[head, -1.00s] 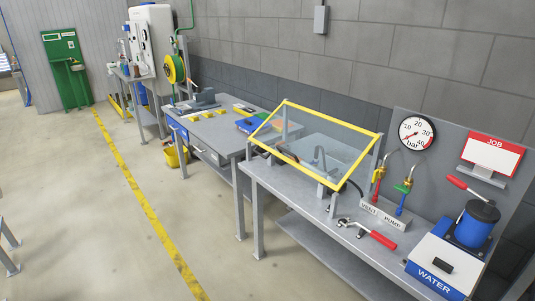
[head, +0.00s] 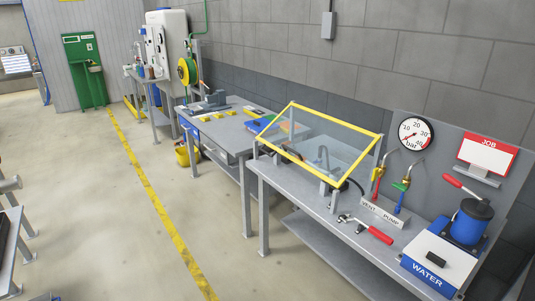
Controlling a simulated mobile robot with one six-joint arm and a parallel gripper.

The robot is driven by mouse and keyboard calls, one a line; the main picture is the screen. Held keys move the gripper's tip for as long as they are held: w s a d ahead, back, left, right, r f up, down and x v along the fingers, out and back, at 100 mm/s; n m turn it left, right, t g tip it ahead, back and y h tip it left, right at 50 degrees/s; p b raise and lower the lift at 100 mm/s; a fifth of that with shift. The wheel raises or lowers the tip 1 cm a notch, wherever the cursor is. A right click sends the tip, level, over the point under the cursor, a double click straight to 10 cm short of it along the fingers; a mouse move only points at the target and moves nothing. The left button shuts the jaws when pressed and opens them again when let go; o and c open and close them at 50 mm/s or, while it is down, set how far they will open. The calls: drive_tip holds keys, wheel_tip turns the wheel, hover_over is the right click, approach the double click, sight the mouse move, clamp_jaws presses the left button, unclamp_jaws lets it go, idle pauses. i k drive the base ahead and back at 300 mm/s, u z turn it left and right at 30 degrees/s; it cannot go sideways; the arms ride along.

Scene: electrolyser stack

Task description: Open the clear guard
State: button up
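The clear guard (head: 345,147) is a transparent sloping panel with a yellow frame. It stands on grey posts at the left half of the near grey bench (head: 295,190), in the middle of the head view. It appears lowered, covering a grey fixture (head: 322,158) and dark hose parts seen through the panel. My gripper is not in view, and nothing touches the guard.
Right of the guard are a torque wrench with red handle (head: 379,235), the VENT/PUMP valve block (head: 381,212), a pressure gauge (head: 415,133) and a blue-and-white WATER pump (head: 440,262). Open floor (head: 90,215) lies in front of the benches, with a yellow line.

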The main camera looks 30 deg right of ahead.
sight(377, 137)
drive_tip(key=u, duration=0.75)
drive_tip(key=k, duration=0.7)
drive_tip(key=z, duration=0.6)
drive_tip(key=i, duration=1.05)
drive_tip(key=u, duration=0.15)
